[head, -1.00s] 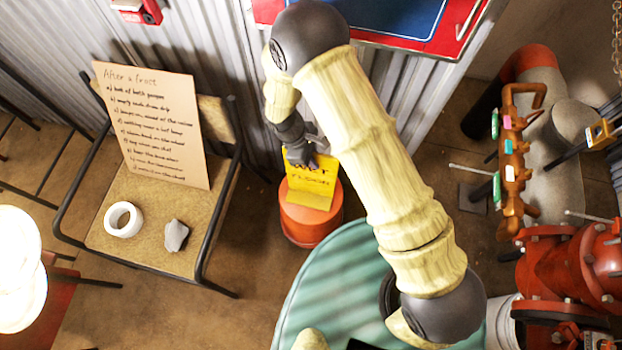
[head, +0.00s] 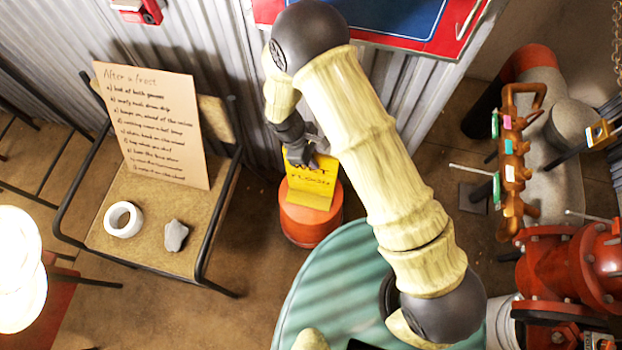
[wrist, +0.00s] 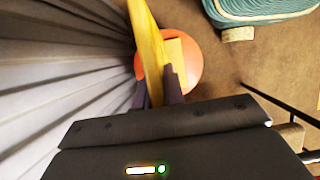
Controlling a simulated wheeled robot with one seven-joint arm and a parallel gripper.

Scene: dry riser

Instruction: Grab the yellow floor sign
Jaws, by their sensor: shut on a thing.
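The yellow floor sign (head: 311,188) stands upright on an orange-red round drum (head: 308,222) by the corrugated wall, with dark lettering on its face. My gripper (head: 305,157) is at the sign's top edge, and its fingers hide part of the lettering. In the wrist view the sign (wrist: 148,45) runs between the two dark fingers (wrist: 157,92), which are shut on it. The orange drum (wrist: 185,65) shows below and beside the sign there.
A chair (head: 150,235) at left holds a handwritten card (head: 150,125), a white tape roll (head: 123,219) and a grey stone (head: 175,235). Red valve pipework (head: 570,265) stands at right. A corrugated wall (head: 210,60) is close behind the drum.

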